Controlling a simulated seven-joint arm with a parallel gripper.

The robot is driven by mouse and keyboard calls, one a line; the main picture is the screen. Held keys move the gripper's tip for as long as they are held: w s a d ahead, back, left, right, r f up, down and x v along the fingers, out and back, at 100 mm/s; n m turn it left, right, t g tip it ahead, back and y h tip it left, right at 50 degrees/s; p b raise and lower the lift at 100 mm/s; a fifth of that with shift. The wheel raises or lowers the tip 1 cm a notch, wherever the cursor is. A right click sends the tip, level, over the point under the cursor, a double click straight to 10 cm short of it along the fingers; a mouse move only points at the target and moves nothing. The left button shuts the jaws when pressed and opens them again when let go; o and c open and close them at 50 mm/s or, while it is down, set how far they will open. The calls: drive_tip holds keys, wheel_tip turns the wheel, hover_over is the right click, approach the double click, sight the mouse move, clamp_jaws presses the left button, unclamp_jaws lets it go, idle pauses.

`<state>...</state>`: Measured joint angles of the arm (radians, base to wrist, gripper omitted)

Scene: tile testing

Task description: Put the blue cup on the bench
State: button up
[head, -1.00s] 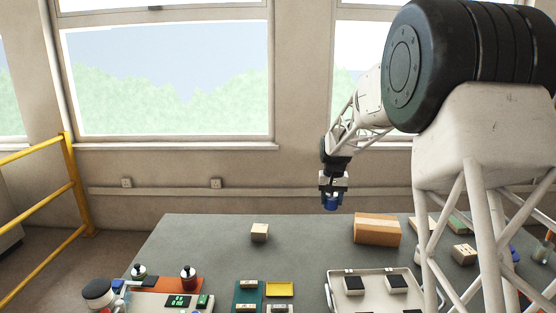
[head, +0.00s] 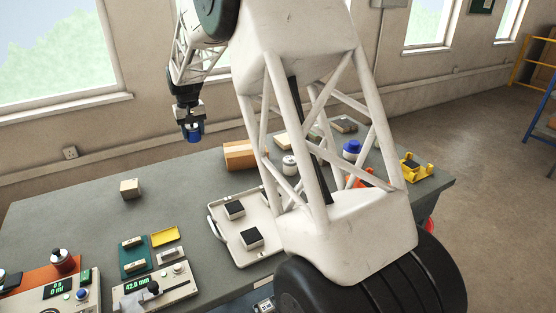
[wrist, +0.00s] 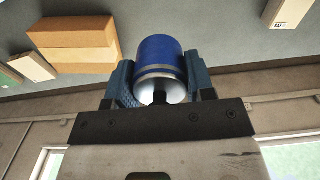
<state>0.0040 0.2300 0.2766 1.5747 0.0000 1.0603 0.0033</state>
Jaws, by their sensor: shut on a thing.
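My gripper (head: 192,128) is shut on the blue cup (head: 194,136) and holds it in the air above the back part of the grey bench (head: 165,219). In the wrist view the cup (wrist: 162,60) sits between the two blue fingers (wrist: 160,88), with a pale band and a whitish end facing the camera. The cup is clear of the bench top. The bench surface also shows in the wrist view (wrist: 225,45) beyond the cup.
A cardboard-coloured box (head: 239,156) lies on the bench right of the cup. A small tan block (head: 130,188) stands to the left, with bare bench between. A tray (head: 223,226) with dark-topped blocks and several instruments sit nearer. A blue-topped container (head: 351,148) is behind my arm.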

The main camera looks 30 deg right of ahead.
drive_tip(key=s+d+f+m, duration=0.2)
drive_tip(key=s+d, duration=0.4)
drive_tip(key=d, duration=0.4)
drive_tip(key=s+d+f+m, duration=0.3)
drive_tip(key=s+d, duration=0.3)
drive_tip(key=d, duration=0.4)
drive_tip(key=s+d+f+m, duration=0.3)
drive_tip(key=s+d, duration=0.3)
drive_tip(key=d, duration=0.4)
drive_tip(key=shift+d+m, duration=0.35)
drive_tip(key=shift+m, duration=0.15)
drive_tip(key=shift+s+f, duration=0.1)
drive_tip(key=shift+f, duration=0.1)
drive_tip(key=shift+f, duration=3.05)
drive_tip(key=shift+f, duration=0.15)
drive_tip(key=shift+f, duration=1.7)
drive_tip(key=shift+f, duration=0.15)
